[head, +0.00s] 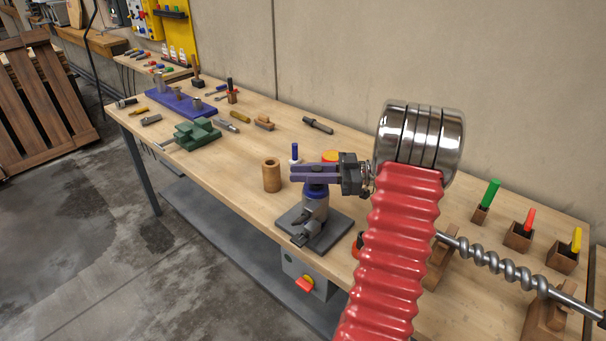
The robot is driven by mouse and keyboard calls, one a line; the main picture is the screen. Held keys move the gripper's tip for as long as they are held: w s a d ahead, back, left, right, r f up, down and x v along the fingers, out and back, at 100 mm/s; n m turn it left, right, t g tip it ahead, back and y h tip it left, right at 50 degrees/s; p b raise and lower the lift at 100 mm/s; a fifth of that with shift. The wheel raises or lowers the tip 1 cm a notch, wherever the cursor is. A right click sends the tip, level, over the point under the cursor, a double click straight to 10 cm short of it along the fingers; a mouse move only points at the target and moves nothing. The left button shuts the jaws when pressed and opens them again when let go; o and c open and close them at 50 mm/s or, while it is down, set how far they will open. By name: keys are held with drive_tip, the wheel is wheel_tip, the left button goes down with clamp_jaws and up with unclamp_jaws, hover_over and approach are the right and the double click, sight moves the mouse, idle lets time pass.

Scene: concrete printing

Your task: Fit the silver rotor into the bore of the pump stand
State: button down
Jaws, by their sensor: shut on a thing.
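The pump stand (316,232) is a grey block on a square plate, with a blue collar at its top, near the middle of the bench. My gripper (302,172) is right above it, its purple fingers pointing left.
A wooden cylinder (271,175) stands left of the stand. A long steel screw (490,261) lies on wooden cradles at right, near several wooden blocks with coloured handles. A green vise (197,134) and a blue tray (160,97) are farther left.

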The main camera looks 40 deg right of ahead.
drive_tip(key=shift+w+d+m+t+h, duration=0.15)
drive_tip(key=shift+m+t+h, duration=0.25)
drive_tip(key=shift+h, duration=0.1)
drive_tip(key=shift+w+d+m+t+h, duration=0.1)
drive_tip(key=shift+m+t+h, duration=0.3)
drive_tip(key=shift+h, duration=0.1)
drive_tip(key=c, duration=1.5)
unclamp_jaws()
drive_tip(key=shift+f, duration=0.1)
drive_tip(key=shift+s+a+n+g+y, duration=0.2)
drive_tip(key=shift+n+g+y, duration=0.65)
drive_tip(key=shift+g, duration=0.15)
drive_tip(key=shift+s+a+n+g+y, duration=0.2)
drive_tip(key=shift+n+g+y, duration=0.6)
drive_tip(key=shift+g, duration=0.2)
drive_tip(key=shift+s+a+n+g+y, duration=0.2)
drive_tip(key=shift+n+g+y, duration=0.65)
drive_tip(key=shift+g, duration=0.15)
drive_tip(key=shift+w, duration=0.1)
